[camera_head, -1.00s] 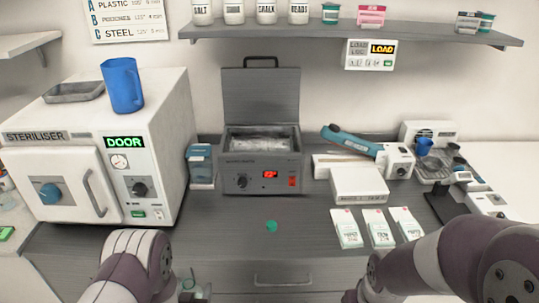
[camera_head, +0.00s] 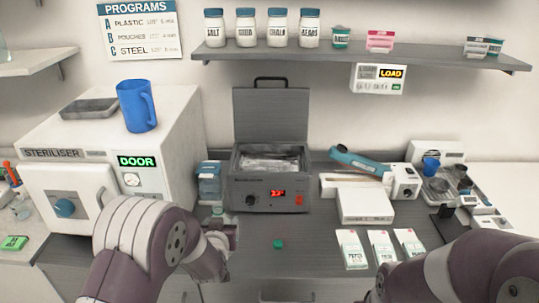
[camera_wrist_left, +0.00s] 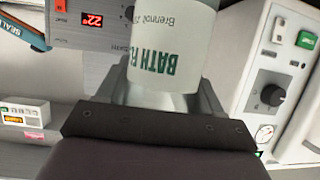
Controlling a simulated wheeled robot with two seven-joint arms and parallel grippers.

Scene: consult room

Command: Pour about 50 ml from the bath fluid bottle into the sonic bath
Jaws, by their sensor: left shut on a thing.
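The sonic bath (camera_head: 262,192) is a grey box on the counter with its lid (camera_head: 270,115) raised and a red display on its front. It also shows in the left wrist view (camera_wrist_left: 85,35). My left gripper (camera_wrist_left: 165,92) is shut on the white bath fluid bottle (camera_wrist_left: 165,55), whose label reads upside down there. The bottle's mouth is out of that view. In the head view my left gripper (camera_head: 222,230) is low in front of the bath's left side, and the bottle is mostly hidden. My right arm enters at lower right; its gripper is out of view.
A green cap (camera_head: 278,244) lies on the counter in front of the bath. A blue container (camera_head: 209,183) stands just left of the bath, beside the steriliser (camera_head: 70,190). White boxes (camera_head: 365,205) and pouches (camera_head: 382,247) lie to the right. A shelf (camera_head: 360,55) overhangs behind.

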